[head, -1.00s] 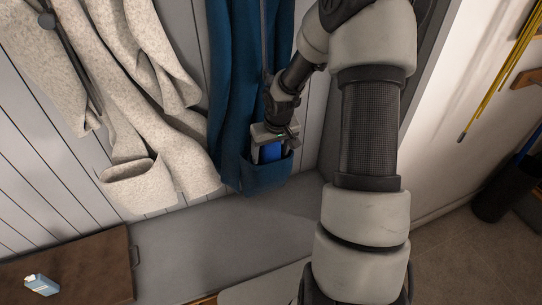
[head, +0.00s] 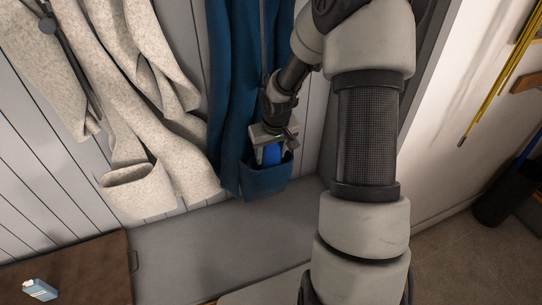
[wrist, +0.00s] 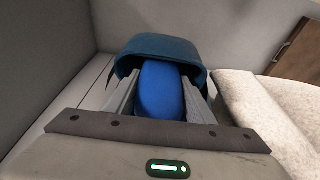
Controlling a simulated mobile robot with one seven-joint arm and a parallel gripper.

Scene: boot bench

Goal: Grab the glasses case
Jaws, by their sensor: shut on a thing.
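The glasses case (wrist: 161,92) is a smooth, bright blue, rounded thing. In the wrist view it sits between my two fingers, with its far end inside the dark blue pocket (wrist: 160,46). My gripper (wrist: 162,100) is shut on it. In the head view, my gripper (head: 271,146) points down at the pocket (head: 266,181) of the hanging dark blue coat (head: 232,90). The blue case (head: 272,155) shows between the fingers just above the pocket rim. Its lower part is hidden in the pocket.
A cream fleece coat (head: 140,110) with an open pocket hangs to the left. Below is a grey bench top (head: 215,250), mostly bare. A brown board (head: 85,275) at lower left bears a small light-blue box (head: 39,290). A wall stands close on the right.

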